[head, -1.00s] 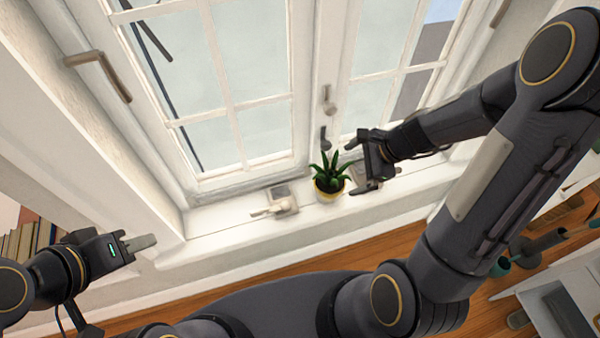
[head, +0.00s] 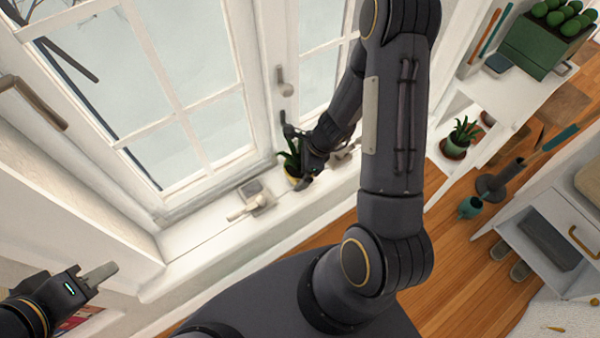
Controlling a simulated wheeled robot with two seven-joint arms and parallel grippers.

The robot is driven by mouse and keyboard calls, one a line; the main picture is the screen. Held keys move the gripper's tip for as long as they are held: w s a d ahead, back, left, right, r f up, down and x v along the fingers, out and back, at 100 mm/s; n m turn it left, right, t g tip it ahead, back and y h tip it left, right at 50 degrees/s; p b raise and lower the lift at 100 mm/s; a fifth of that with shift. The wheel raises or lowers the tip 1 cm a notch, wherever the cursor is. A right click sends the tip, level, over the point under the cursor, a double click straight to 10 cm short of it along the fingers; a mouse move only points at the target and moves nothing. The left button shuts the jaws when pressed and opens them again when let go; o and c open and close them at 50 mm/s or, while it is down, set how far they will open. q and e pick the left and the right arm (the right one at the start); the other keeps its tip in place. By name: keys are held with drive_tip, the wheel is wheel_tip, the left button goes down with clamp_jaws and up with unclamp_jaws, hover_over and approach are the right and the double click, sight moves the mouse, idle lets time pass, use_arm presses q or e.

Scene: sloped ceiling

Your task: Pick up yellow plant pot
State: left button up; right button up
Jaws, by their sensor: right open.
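The yellow plant pot (head: 291,181) stands on the white window sill, with a spiky green plant (head: 290,160) in it. My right gripper (head: 294,158) is open at the plant, with one finger by the top of the leaves and the other by the pot's right side. The gripper hides part of the pot and leaves, so I cannot tell whether it touches them. My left gripper (head: 102,273) is at the lower left, away from the pot. Its fingers look like one grey block, and I cannot tell whether they are apart.
A window latch (head: 252,200) lies on the sill left of the pot, and a window handle (head: 285,82) is above it. Wooden floor shows between.

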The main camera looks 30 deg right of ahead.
drive_tip(key=c, duration=1.3)
drive_tip(key=shift+r, duration=0.15)
